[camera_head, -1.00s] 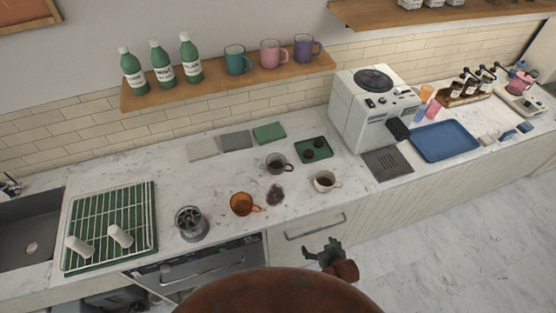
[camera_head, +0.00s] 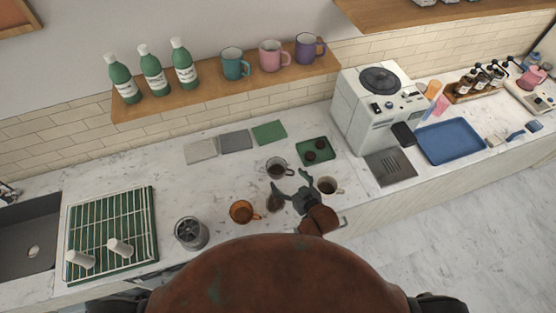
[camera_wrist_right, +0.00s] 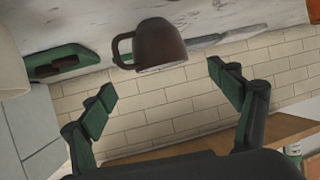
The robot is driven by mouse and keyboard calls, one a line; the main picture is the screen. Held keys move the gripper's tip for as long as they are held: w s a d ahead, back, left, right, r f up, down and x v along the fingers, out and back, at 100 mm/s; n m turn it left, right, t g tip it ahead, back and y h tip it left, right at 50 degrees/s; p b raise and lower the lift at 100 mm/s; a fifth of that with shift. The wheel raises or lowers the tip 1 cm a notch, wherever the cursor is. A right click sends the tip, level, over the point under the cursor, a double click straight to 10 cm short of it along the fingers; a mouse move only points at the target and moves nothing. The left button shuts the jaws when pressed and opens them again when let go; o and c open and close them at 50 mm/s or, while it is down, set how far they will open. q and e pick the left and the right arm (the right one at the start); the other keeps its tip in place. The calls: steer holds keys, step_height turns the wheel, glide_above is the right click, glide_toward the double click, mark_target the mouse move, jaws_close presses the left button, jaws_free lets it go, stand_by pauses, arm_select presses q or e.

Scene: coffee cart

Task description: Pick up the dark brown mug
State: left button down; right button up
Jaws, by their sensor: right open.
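The dark brown mug (camera_head: 277,168) stands on the marble counter behind my right gripper in the head view. In the right wrist view, the mug (camera_wrist_right: 158,47) shows large, with its handle on the left, just beyond the space between the fingers. My right gripper (camera_head: 291,187) is open and reaches over the counter from the front. Its two green-padded fingers (camera_wrist_right: 160,82) are apart and empty in the wrist view, not touching the mug. My left gripper is not in view.
A white mug (camera_head: 328,186) stands close right of my right gripper, an orange mug (camera_head: 241,211) to its left. A small green tray (camera_head: 327,151) with dark round items lies behind. A rack (camera_head: 150,213) is at left.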

mark_target(272, 161)
steer(key=shift+w+a+f, duration=0.1)
steer(key=shift+w+a, duration=0.15)
steer(key=shift+w, duration=0.35)
steer(key=shift+w+a+f, duration=0.1)
steer(key=shift+w+a, duration=0.15)
steer(key=shift+w, duration=0.35)
steer(key=p+x, duration=0.1)
steer(key=x, duration=0.2)
steer(key=shift+a, duration=0.2)
steer(key=x, duration=0.3)
steer(key=shift+f, duration=0.1)
steer(key=shift+w, duration=0.1)
steer(key=c, duration=1.5)
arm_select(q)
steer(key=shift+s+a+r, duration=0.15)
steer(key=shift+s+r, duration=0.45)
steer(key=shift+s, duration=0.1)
